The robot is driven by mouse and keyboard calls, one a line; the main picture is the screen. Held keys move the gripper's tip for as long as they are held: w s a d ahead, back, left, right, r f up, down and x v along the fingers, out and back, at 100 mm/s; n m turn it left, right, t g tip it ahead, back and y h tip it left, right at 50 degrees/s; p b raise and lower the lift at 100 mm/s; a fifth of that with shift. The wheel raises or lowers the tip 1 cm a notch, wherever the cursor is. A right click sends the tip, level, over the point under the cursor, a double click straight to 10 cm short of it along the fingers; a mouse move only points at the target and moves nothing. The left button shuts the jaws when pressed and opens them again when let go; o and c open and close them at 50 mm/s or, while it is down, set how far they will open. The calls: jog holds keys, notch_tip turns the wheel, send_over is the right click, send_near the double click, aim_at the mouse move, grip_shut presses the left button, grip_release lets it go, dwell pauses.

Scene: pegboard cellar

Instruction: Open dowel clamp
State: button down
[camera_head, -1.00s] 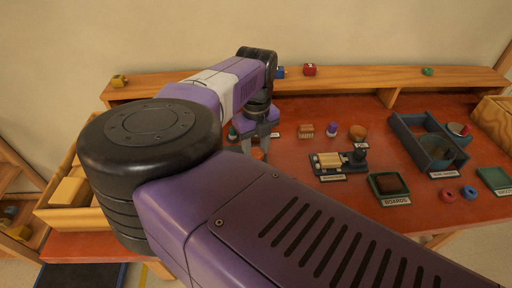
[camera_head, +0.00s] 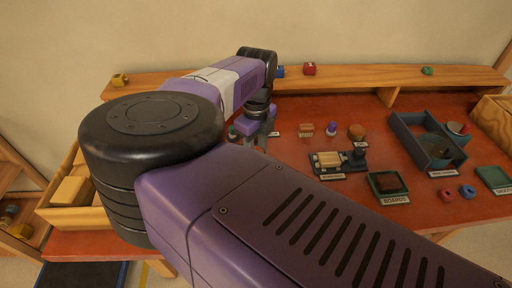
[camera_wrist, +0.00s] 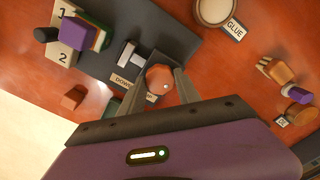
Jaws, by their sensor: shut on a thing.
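The dowel clamp shows in the wrist view as a dark grey base with a pale metal block (camera_wrist: 129,55) and a round orange-red knob (camera_wrist: 159,78). A label partly reading "DOWEL" lies beside it, partly covered by a finger. My gripper (camera_wrist: 160,80) has its two fingers on either side of the knob and is shut on it. In the head view my gripper (camera_head: 262,138) points down at the table, left of centre, and my arm hides most of the clamp.
In the wrist view, a numbered board with coloured blocks (camera_wrist: 78,35) and a round glue pot (camera_wrist: 215,10) are near. In the head view, a wooden-block fixture (camera_head: 328,160), a boards tray (camera_head: 388,185) and a blue-grey tray (camera_head: 428,140) stand to the right.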

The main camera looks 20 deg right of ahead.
jog(key=c, duration=0.9)
grip_release()
jog(key=shift+o, duration=0.2)
jog(key=shift+r+b, duration=0.45)
jog(key=shift+r, duration=3.5)
